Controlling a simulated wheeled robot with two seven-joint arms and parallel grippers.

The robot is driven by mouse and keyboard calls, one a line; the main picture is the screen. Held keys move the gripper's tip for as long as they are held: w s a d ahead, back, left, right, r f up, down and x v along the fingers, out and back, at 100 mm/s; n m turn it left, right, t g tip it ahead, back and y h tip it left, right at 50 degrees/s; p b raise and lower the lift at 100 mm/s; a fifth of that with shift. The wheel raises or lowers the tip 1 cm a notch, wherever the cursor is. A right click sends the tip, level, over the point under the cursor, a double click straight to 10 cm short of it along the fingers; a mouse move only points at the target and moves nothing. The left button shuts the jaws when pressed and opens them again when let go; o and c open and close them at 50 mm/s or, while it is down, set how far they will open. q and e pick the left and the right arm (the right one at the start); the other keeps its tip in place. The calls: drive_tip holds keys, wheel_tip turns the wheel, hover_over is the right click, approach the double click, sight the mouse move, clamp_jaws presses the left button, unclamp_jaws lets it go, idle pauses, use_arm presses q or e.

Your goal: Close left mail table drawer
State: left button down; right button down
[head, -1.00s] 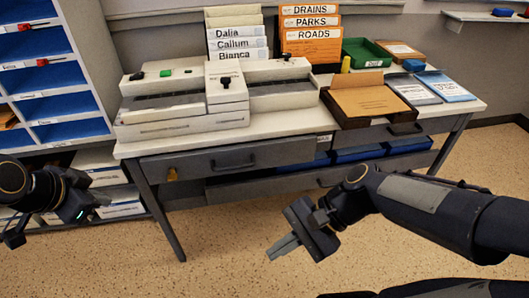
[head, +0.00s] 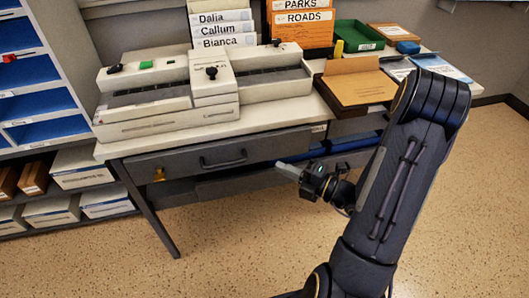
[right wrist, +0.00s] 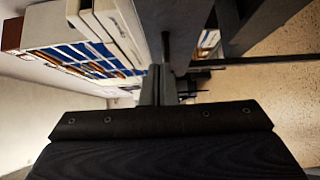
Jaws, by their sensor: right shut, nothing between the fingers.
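The left mail table drawer (head: 190,161) is a dark grey front with a black bar handle (head: 223,160), under the left half of the white tabletop. No drawer interior shows, and I cannot tell whether the front is fully flush. A brass-coloured key or tag (head: 159,175) hangs at its left end. My right gripper (head: 284,171) is shut and empty, its tips pointing left near the lower right end of the drawer front. Contact cannot be told. In the right wrist view its closed fingers (right wrist: 158,88) point towards dark grey furniture. My left gripper is out of view.
A blue-lined shelf unit (head: 78,60) stands left. Floor in front is clear.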

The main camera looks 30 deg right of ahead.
sight(268, 142)
drive_tip(key=w, duration=0.2)
drive_tip(key=w+a, duration=0.1)
drive_tip(key=w, duration=0.1)
drive_tip(key=w+b, duration=0.1)
drive_tip(key=w, duration=0.2)
drive_tip(key=shift+a, duration=0.35)
drive_tip(key=shift+w+d, duration=0.2)
drive_tip(key=shift+w, duration=0.4)
drive_tip(key=shift+w+d+r, duration=0.1)
drive_tip(key=shift+w, duration=0.15)
drive_tip(key=w, duration=0.2)
drive_tip(key=w+d+p, duration=0.1)
drive_tip(key=shift+w, duration=0.35)
drive_tip(key=shift+d+r, duration=0.1)
drive_tip(key=shift+d, duration=0.05)
